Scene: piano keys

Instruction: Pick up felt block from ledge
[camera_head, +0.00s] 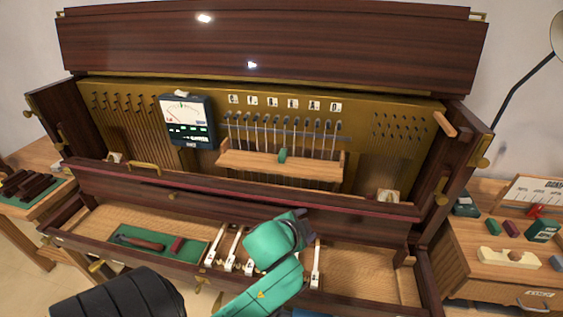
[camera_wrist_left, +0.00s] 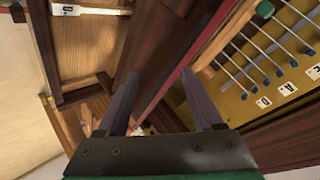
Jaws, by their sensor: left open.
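The small green felt block (camera_head: 282,155) sits on the wooden ledge (camera_head: 315,170) in the middle of the open piano. It also shows at the top of the left wrist view (camera_wrist_left: 264,9). My left arm's green links cover part of the key tray in the head view, and its fingertips cannot be made out there. In the left wrist view my left gripper (camera_wrist_left: 161,78) is open and empty. Its two dark fingers are apart, with the felt block well off to their upper right. My right gripper is in neither view.
Several white keys (camera_head: 315,265) and a green tool tray (camera_head: 155,243) lie in the lower tray. A red-edged rail (camera_head: 250,197) runs between that tray and the ledge. A meter (camera_head: 187,122) stands left of the ledge. Side tables flank the piano.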

